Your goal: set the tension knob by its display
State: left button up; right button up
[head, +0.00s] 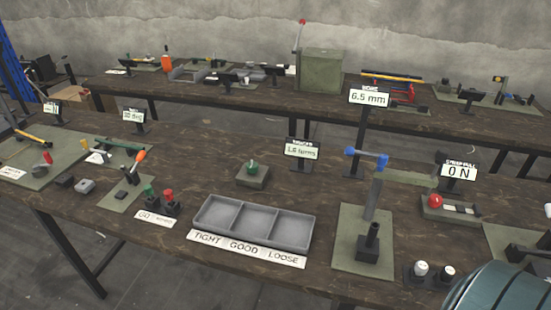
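The tension knob (252,166) is a small green knob on top of a square grey-green block (253,178), in the middle of the near table behind the tray. Its display (301,151) stands on a post just to the right and behind it. The display seems to read "1.6 turns"; its small header is too blurred to read surely. Nothing touches the knob. Neither of my grippers can be made out in the head view.
A three-part grey tray (210,212) labelled TIGHT, GOOD, LOOSE lies in front of the knob. An "ON" display (458,171) and red button (435,201) are farther right. Bare table surrounds the block.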

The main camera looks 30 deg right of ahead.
aim_at(435, 201)
jog(key=z, duration=2.35)
